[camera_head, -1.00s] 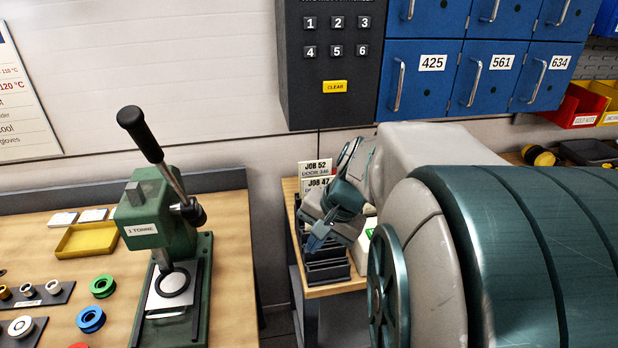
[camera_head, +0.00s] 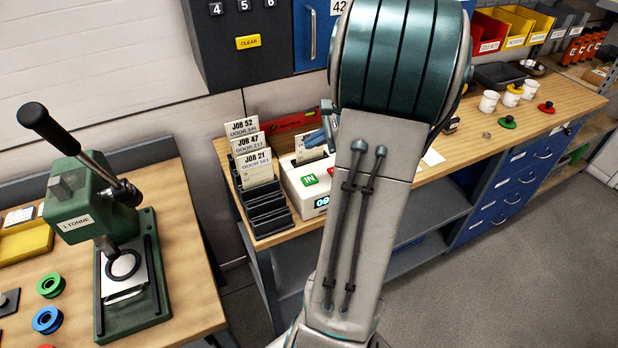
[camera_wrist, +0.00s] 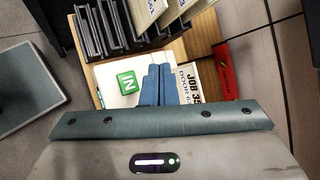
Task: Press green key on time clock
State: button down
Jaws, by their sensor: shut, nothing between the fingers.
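The time clock (camera_head: 292,186) is a white box on the wooden bench, with a green IN key (camera_head: 309,180), a red key beside it and a lit display on its front. A card stands at its back. In the wrist view the green key (camera_wrist: 128,82) lies just left of my gripper (camera_wrist: 159,70), whose two blue fingers are shut together and empty. They appear over the clock, beside the JOB 35 card (camera_wrist: 188,84); whether they touch it I cannot tell. In the head view my gripper (camera_head: 315,138) shows partly behind my arm, which also hides the clock's right part.
A black card rack (camera_head: 266,212) with JOB cards stands left of the clock. A red object (camera_head: 292,122) lies behind it. A green press (camera_head: 120,255) stands on the left bench. Cups and knobs sit on the right bench. The keypad cabinet (camera_head: 235,60) hangs above.

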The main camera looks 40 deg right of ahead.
aim_at(314, 179)
jog(key=shift+f, duration=0.1)
notch_tip(314, 179, down, 9)
jog(key=b, duration=0.6)
jog(key=shift+r+b, duration=0.2)
jog(key=shift+b, duration=0.2)
jog(key=shift+f, duration=0.1)
dwell(1.4)
jog(key=shift+f+b, duration=0.3)
jog(key=shift+b, duration=0.15)
jog(key=shift+f+b, duration=0.45)
jog(key=shift+f, duration=0.05)
dwell(0.4)
jog(key=shift+r, duration=0.1)
jog(key=shift+r+p, duration=0.6)
jog(key=shift+r, duration=0.2)
